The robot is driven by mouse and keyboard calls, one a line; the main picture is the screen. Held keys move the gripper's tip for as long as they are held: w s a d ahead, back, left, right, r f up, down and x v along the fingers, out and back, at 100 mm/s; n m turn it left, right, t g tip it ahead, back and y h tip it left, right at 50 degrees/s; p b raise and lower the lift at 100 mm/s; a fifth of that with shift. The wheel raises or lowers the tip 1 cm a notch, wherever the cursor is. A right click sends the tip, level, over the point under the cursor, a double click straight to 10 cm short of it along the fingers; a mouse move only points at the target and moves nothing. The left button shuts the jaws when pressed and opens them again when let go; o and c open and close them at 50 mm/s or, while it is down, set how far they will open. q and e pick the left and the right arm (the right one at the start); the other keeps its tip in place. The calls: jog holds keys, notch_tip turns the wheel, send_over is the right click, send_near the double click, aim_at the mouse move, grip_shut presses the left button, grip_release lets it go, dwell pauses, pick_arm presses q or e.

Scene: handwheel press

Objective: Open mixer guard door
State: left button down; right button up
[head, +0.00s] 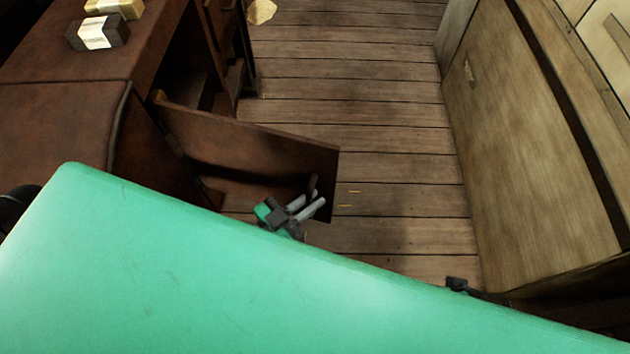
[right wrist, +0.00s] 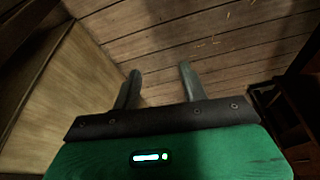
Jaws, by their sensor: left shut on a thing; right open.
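The brown guard door (head: 250,150) stands swung out from the dark brown cabinet (head: 60,115) at the left, with the dark inside of the cabinet showing behind it. A dark upright handle (head: 313,184) is near the door's free edge. My left gripper (head: 311,204) is at this handle and shut on it; the exact contact is small and partly hidden by the fingers. My right gripper (right wrist: 159,75) is open and empty above the plank floor in the right wrist view. The head view shows only a dark bit of the right arm, low at the right.
A pale wooden cabinet (head: 530,150) stands along the right side. Two small banded blocks (head: 97,33) lie on the brown cabinet's top. The plank floor (head: 370,110) between the cabinets is clear. My green body covers the lower part of the head view.

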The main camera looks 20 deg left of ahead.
pick_arm(q)
jog(key=shift+s+a+f+m+g+h, duration=0.1)
jog(key=shift+s+m+g+h, duration=0.3)
jog(key=shift+s, duration=0.6)
pick_arm(e)
jog(key=shift+x, duration=0.85)
jog(key=shift+s, duration=0.1)
pick_arm(q)
jog(key=c, duration=1.8)
grip_release()
jog(key=v, duration=1.3)
jog(key=shift+s+a+f+p, duration=0.15)
jog(key=shift+s+a+p, duration=0.1)
jog(key=shift+s+p, duration=0.15)
pick_arm(e)
jog(key=shift+f, duration=0.45)
